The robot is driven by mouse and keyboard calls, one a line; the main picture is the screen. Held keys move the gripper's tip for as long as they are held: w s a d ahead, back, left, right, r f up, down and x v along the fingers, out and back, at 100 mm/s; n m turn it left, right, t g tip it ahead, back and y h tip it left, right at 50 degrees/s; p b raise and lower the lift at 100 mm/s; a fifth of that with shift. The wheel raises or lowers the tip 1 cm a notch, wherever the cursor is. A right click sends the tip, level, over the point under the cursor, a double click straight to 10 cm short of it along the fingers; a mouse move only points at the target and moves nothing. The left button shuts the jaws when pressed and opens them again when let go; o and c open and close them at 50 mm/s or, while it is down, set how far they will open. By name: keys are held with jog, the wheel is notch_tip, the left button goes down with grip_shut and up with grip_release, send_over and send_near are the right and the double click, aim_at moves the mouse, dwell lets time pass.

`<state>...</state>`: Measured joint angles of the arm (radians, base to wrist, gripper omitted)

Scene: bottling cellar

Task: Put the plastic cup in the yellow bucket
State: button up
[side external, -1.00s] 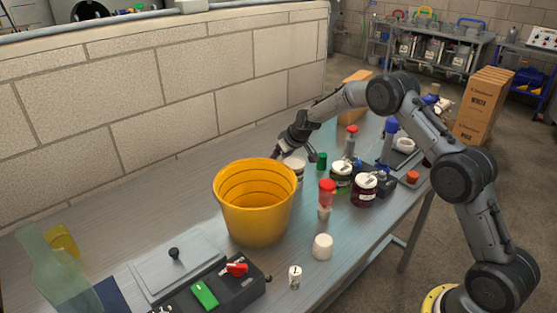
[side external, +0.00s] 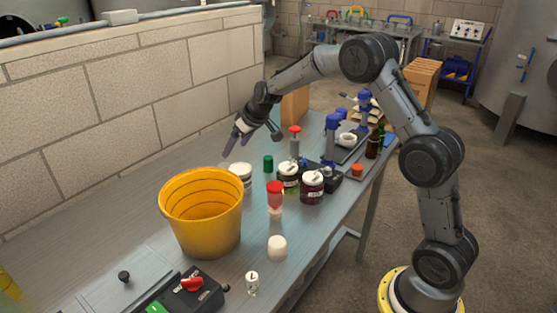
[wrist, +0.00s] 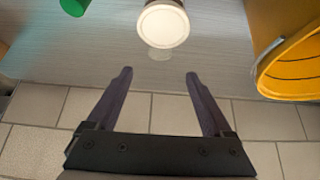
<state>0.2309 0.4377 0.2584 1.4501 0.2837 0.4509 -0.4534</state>
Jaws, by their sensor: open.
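The yellow bucket (side external: 205,225) stands upright on the bench, its visible inside empty; part of it shows at the right of the wrist view (wrist: 285,45). A white-topped round container (side external: 241,171) stands just behind the bucket's right side. In the wrist view its pale round top (wrist: 163,25) lies beyond my fingertips, roughly centred between them. I cannot tell whether this is the plastic cup; a small white cup-like piece (side external: 277,247) also stands in front right of the bucket. My gripper (side external: 233,150) is open and empty, above and behind the white-topped container (wrist: 160,74).
A green cap (wrist: 74,6) stands right of the container in the side view. Dark jars (side external: 312,186), a red-topped bottle (side external: 275,195) and blue-topped equipment (side external: 332,140) crowd the bench's right part. A switch box (side external: 190,292) lies in front. The block wall (side external: 130,110) runs behind.

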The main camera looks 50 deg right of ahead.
jog(key=s+a+r, duration=0.5)
jog(key=s+r, duration=0.4)
jog(key=s, duration=0.1)
jog(key=s+a+r, duration=0.2)
jog(key=s, duration=0.9)
jog(key=s+a+r, duration=0.2)
jog(key=s+a, duration=0.1)
jog(key=s, duration=0.8)
jog(key=shift+a+r+g, duration=0.15)
jog(key=shift+a+g, duration=0.15)
jog(key=shift+a, duration=0.05)
jog(key=shift+o, duration=0.5)
jog(key=s+f, duration=0.3)
jog(key=s, duration=0.7)
jog(key=shift+a+f, duration=0.15)
jog(key=shift+s, duration=0.1)
